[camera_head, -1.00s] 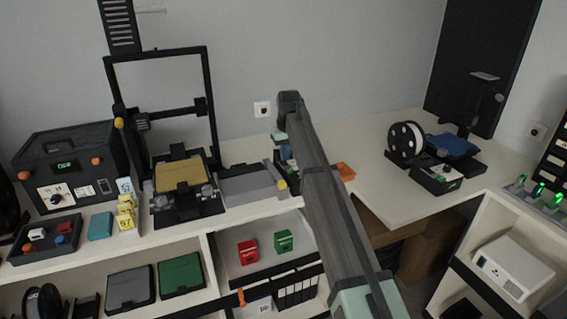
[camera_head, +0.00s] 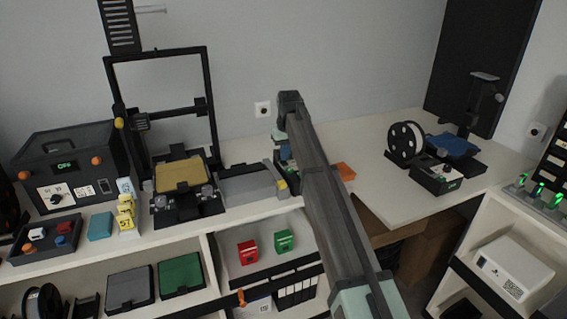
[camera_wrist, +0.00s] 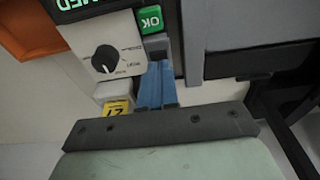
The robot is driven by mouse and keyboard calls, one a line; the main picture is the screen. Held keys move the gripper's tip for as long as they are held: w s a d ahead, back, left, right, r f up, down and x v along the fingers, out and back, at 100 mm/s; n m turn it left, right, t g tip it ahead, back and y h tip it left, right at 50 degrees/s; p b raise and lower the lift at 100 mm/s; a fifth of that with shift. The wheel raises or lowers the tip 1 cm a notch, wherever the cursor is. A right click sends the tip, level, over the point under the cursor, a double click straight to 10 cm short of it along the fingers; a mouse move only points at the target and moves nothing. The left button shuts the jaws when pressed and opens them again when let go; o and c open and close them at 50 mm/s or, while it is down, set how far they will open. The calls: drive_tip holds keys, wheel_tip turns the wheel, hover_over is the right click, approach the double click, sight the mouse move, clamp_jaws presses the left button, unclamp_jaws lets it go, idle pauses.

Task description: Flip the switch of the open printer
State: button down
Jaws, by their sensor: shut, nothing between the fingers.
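The open-frame printer (camera_head: 206,78) stands at the back left of the counter, with a black frame and a gold bed (camera_head: 181,174). Its switch is too small to make out in the head view. My gripper sits behind my arm, right of this printer, mostly hidden in the head view. In the wrist view my gripper's blue fingers (camera_wrist: 156,88) are shut and empty. Their tips are close to a control panel with a black dial (camera_wrist: 105,58) and a green OK button (camera_wrist: 152,18). I cannot tell whether they touch it.
A grey box (camera_head: 252,186) stands right of the printer. An enclosed machine (camera_head: 75,165) with a green display stands left. An orange block (camera_head: 345,172) lies right of my arm. Bare counter lies between these two.

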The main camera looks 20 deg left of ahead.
sight(285, 164)
drive_tip(key=shift+f, duration=0.8)
idle(0.7)
drive_tip(key=shift+r, duration=3.55)
